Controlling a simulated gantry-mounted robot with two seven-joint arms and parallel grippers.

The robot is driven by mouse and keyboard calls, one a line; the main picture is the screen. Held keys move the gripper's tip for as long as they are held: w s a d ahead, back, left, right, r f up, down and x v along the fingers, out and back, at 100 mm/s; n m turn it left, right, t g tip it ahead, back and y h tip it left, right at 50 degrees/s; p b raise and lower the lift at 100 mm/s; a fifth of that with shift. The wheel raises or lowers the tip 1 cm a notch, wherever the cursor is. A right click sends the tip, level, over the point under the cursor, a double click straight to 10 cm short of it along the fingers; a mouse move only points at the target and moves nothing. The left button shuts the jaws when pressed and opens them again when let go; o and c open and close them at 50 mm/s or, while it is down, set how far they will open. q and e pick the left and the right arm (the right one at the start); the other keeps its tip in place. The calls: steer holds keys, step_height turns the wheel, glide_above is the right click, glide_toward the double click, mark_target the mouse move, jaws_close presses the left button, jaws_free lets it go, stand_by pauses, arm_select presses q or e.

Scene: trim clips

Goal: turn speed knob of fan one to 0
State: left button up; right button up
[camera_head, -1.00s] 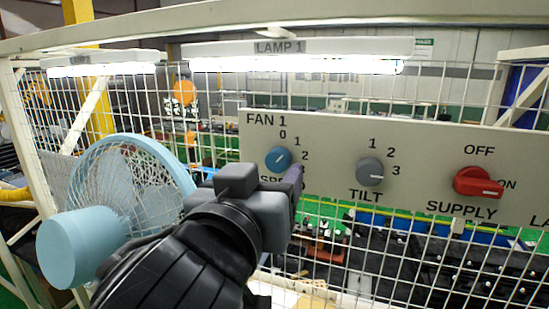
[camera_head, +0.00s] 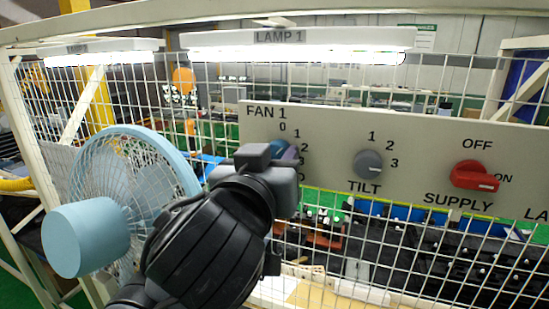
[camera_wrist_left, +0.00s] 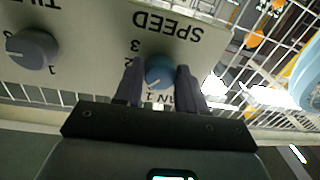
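The blue speed knob (camera_head: 279,147) of fan one is on the beige panel, under the label FAN 1. In the head view my left gripper (camera_head: 287,154) is at the knob and hides most of it and the SPEED label. In the left wrist view, where the panel appears upside down, the blue knob (camera_wrist_left: 159,72) sits between the two dark fingers of my left gripper (camera_wrist_left: 159,80). The fingers are apart, one on each side of it; firm contact is not clear. The knob's pale mark points down-left there, away from the SPEED label. My right gripper is not in view.
The grey TILT knob (camera_head: 368,164) and red supply switch (camera_head: 474,176) are to the right on the same panel (camera_head: 430,135). The light-blue fan (camera_head: 135,190) stands left of my arm. A wire mesh (camera_head: 330,85) surrounds the panel.

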arm_select(q)
steer(key=shift+c, duration=1.3)
steer(key=shift+n+b, duration=1.15)
steer(key=shift+n, duration=0.35)
steer(key=n+b, duration=0.1)
steer(key=n, duration=0.1)
steer(key=shift+n, duration=0.4)
steer(key=shift+r+n+g+b, duration=0.15)
steer(key=shift+n+g+b, duration=0.25)
steer(key=shift+n, duration=0.4)
steer(key=o, duration=1.1)
steer(key=shift+c, duration=0.2)
